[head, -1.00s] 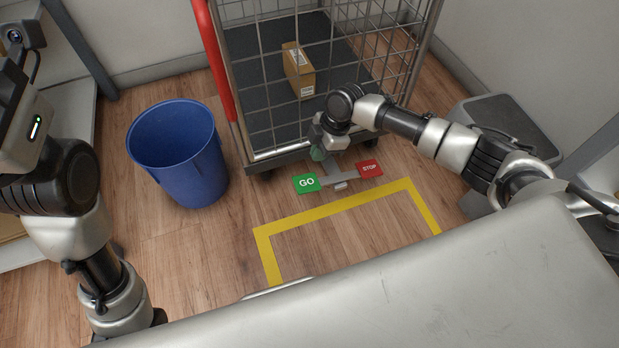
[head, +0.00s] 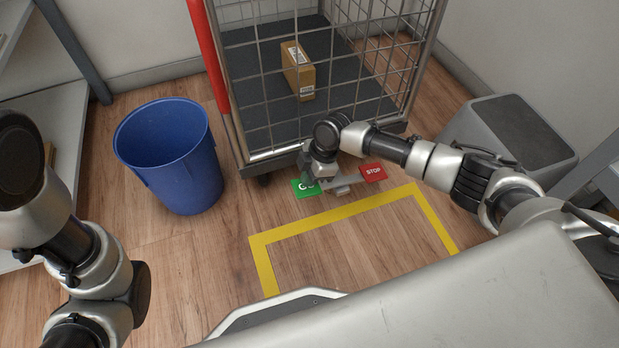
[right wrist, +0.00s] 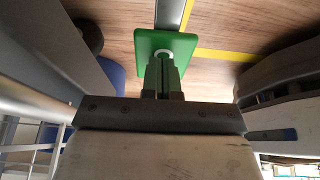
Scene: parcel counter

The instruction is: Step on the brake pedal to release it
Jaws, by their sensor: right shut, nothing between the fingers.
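The green GO pedal (head: 299,191) and the red STOP pedal (head: 373,172) sit at the two ends of a grey bar low at the near side of the wire cage cart (head: 262,155). My right gripper (head: 313,182) is shut and empty, pointing down over the green pedal and covering part of its lettering. In the right wrist view, the fingertips (right wrist: 163,58) line up with the green pedal (right wrist: 184,43); I cannot tell whether they touch it. My left arm shows at the left edge, but its gripper is not in view.
A blue bin (head: 170,160) stands left of the cart. A brown parcel (head: 298,72) lies inside the cart. A grey box-like object (head: 505,125) stands at right. Yellow tape (head: 340,212) marks the floor in front of the pedals.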

